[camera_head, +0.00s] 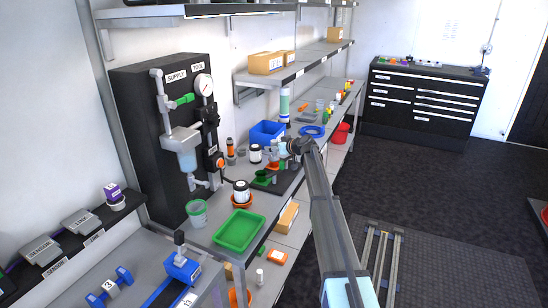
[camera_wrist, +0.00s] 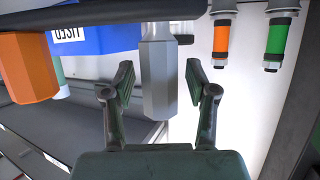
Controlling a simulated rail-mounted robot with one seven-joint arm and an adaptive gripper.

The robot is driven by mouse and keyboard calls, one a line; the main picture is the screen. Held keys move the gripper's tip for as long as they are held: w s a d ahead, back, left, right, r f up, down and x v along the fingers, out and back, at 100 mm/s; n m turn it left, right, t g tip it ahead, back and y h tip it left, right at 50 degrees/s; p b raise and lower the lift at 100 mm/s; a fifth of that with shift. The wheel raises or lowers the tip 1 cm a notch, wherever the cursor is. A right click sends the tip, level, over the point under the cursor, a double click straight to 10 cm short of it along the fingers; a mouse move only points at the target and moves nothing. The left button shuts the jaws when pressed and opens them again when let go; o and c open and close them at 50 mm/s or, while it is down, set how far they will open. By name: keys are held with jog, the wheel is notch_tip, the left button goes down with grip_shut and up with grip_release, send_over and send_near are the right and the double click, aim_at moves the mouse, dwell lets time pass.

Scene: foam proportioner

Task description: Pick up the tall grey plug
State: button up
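The tall grey plug (camera_wrist: 157,80) is a hexagonal piece in the upper middle of the wrist view. It lies between the two spread fingers of my gripper (camera_wrist: 160,84), with a visible gap on each side. My gripper is open and the fingers do not appear to touch the plug. In the head view my gripper (camera_head: 291,148) is over the far part of the workbench, and the plug cannot be made out there.
An orange hexagonal plug (camera_wrist: 28,68) is left of the grey one. A blue labelled bin (camera_wrist: 95,38) is behind; it also shows in the head view (camera_head: 266,133). Orange (camera_wrist: 222,36) and green (camera_wrist: 276,40) banded pieces are at right. A green tray (camera_head: 238,231) lies nearer on the bench.

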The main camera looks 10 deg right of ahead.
grip_shut()
